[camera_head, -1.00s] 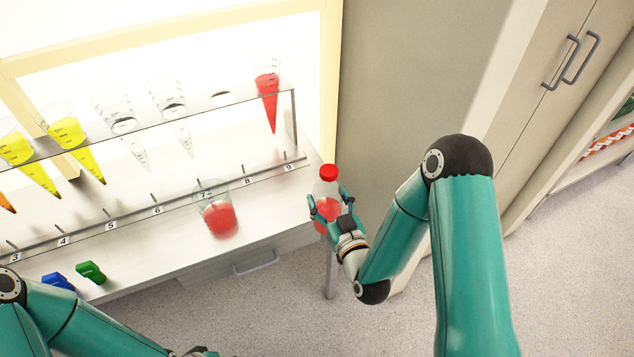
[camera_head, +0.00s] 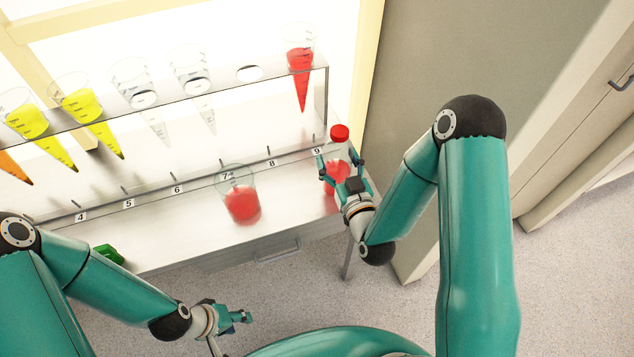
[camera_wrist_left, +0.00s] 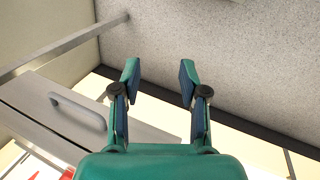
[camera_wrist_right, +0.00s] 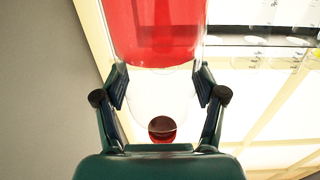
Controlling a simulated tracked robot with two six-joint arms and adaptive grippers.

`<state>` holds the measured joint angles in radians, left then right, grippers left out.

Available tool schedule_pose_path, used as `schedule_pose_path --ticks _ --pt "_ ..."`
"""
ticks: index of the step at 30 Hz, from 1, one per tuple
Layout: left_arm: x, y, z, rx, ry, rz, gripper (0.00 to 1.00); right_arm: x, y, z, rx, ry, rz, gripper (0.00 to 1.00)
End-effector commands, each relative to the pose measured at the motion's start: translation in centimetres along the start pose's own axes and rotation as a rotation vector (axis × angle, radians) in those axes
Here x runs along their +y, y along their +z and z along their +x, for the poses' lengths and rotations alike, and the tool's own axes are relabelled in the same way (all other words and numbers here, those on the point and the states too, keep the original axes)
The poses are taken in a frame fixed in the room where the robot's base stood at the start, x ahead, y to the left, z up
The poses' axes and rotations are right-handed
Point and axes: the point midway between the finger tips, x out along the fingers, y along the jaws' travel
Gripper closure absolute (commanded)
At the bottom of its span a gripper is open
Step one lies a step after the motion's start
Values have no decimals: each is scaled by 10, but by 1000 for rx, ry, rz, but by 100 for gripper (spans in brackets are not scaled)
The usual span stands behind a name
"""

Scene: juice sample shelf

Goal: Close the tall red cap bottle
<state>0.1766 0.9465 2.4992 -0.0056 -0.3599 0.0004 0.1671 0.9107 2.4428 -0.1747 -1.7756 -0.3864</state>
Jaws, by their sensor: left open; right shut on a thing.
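The tall bottle with red liquid (camera_head: 337,171) and a red cap (camera_head: 340,133) is upright near the bench's right end, by the mark 9. The cap sits on top of its neck. My right gripper (camera_head: 341,163) is shut around the bottle's body. In the right wrist view the clear bottle (camera_wrist_right: 160,98) is between the fingers, with the dark red cap (camera_wrist_right: 162,128) beyond the clear part. I cannot tell if the bottle's base touches the bench or how tight the cap is. My left gripper (camera_head: 243,317) is open and empty, low in front of the bench.
A glass beaker with red liquid (camera_head: 241,203) stands on the bench by mark 7. A rack (camera_head: 220,78) above holds several cones with red, yellow, orange or no liquid. A green object (camera_head: 108,253) lies at the bench's front left. A grey cabinet wall (camera_head: 440,60) is at the right.

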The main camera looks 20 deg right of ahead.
Motion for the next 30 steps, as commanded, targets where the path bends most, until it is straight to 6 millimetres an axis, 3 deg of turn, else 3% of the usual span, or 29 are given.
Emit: schedule_pose_path --ticks 1,4,8,15,21,25,30 --pt "0 0 0 0 0 0 45 1 -2 0 4 1 0 100" --pt "-1 0 2 0 0 0 29 1 -8 5 9 -7 1 100" --pt "-3 0 8 0 0 0 29 -4 -29 18 20 -43 4 100" --pt "-9 0 24 0 0 0 29 -18 -102 41 28 -146 6 100" --pt "-12 0 33 0 0 0 29 -26 -153 40 18 -205 2 100" --pt "-12 0 35 0 0 0 29 -27 -169 37 12 -220 0 100" --pt "-12 0 34 0 0 0 29 -28 -173 36 6 -225 0 100"
